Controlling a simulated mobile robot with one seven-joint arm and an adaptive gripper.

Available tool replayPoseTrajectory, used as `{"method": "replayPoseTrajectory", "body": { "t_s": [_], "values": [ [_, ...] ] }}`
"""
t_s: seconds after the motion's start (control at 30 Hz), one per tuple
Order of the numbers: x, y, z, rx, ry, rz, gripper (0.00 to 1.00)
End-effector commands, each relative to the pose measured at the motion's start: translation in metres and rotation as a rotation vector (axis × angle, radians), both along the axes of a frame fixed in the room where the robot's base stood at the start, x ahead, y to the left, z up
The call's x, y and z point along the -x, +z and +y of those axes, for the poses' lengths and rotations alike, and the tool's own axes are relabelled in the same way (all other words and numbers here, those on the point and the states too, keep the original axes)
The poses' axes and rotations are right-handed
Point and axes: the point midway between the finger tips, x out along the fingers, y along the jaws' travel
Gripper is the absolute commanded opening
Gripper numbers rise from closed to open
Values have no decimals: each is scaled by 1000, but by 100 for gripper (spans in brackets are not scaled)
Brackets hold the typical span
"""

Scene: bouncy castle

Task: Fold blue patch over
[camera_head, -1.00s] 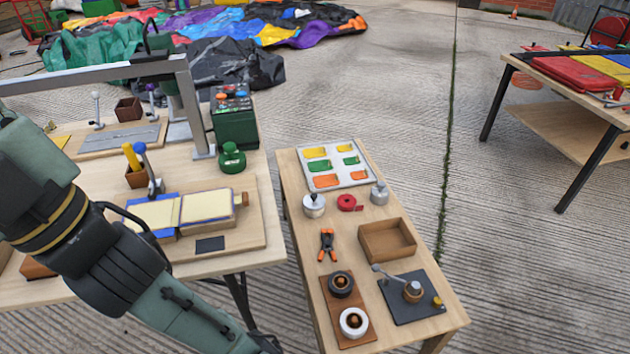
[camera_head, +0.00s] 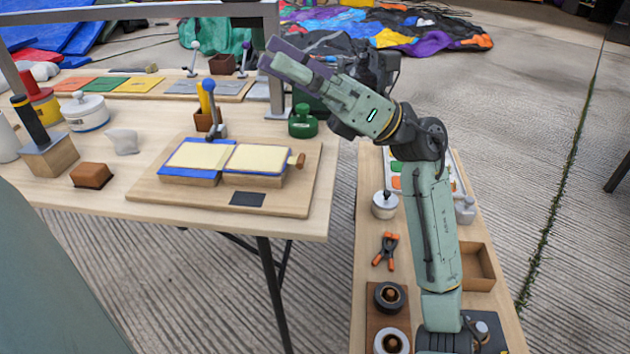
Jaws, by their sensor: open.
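The blue patch (camera_head: 188,174) shows as blue edging along two cream-topped panels (camera_head: 258,158), side by side on low wooden blocks. The blue is widest along the left panel's front edge. The blocks stand on a wooden board (camera_head: 225,199) on the left workbench. A wooden knob (camera_head: 297,160) sticks out at the right end. My gripper (camera_head: 268,52) is raised above and behind the right panel, pointing left. It is open, with nothing seen between its fingers, and well apart from the patch.
A metal frame (camera_head: 150,12) spans the back of the bench. A blue-knobbed lever (camera_head: 212,105) and a green bottle (camera_head: 303,121) stand just behind the board. A white pot (camera_head: 87,112) and brown block (camera_head: 92,175) are left. My arm reaches over the side table (camera_head: 345,290).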

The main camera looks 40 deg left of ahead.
Motion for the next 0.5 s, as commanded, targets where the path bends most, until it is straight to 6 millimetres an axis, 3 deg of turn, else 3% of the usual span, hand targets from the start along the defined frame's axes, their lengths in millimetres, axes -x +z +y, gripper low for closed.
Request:
{"method": "replayPoseTrajectory", "body": {
  "t_s": [0.03,0.1,0.2,0.33,0.5],
  "values": [
    [-33,-53,-6,51,-117,-114,47],
    [-69,-104,-17,132,-229,-261,47],
    [-107,-158,-37,235,-317,-400,47],
    [-132,-195,-57,317,-364,-488,47],
    [-133,-203,-55,342,-371,-514,47]
  ]
}}
